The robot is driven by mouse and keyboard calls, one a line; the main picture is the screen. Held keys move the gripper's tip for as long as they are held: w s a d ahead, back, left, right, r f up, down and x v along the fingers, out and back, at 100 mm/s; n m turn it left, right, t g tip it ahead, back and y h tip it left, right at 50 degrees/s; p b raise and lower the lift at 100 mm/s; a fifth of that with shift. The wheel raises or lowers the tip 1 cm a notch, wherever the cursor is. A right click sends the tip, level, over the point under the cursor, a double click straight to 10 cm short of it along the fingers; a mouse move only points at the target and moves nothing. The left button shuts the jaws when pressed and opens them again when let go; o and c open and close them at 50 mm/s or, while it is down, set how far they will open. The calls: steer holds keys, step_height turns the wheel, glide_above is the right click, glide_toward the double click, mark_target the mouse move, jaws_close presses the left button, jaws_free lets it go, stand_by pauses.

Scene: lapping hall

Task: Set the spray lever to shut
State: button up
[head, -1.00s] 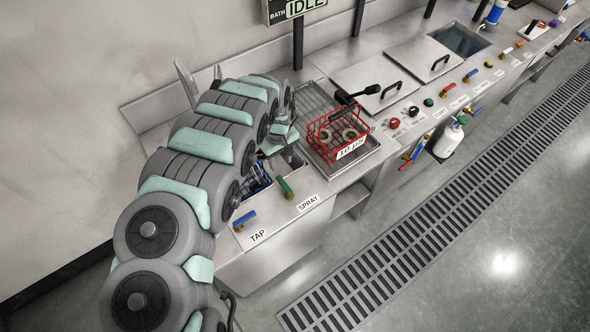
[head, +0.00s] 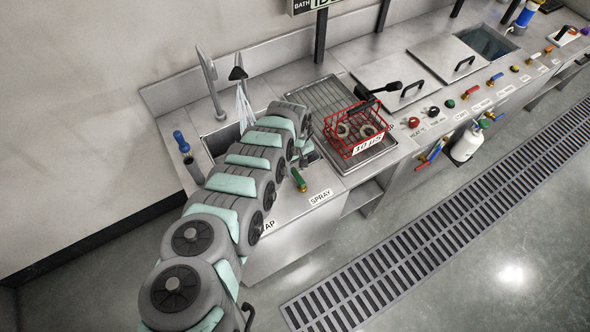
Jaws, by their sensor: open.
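The spray lever (head: 299,180) has a green handle and sits on the counter front behind the SPRAY label (head: 320,197). Its handle slants toward the front edge. Water streams (head: 243,106) fall from the black spray head (head: 238,73) over the sink. My gripper (head: 306,157) is just beyond the lever, near the counter, partly hidden by my own arm. It is open, and I see nothing held in it. Whether a finger touches the lever cannot be told.
A red wire basket (head: 355,130) with rings stands on the draining tray right of my gripper. A tall faucet (head: 211,82) stands at the sink (head: 222,140). My arm covers part of the TAP label (head: 268,226). More levers and knobs line the counter front rightward.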

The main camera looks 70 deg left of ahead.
steer(key=shift+f, duration=0.45)
steer(key=shift+c, duration=0.3)
jaws_close()
stand_by(0.9)
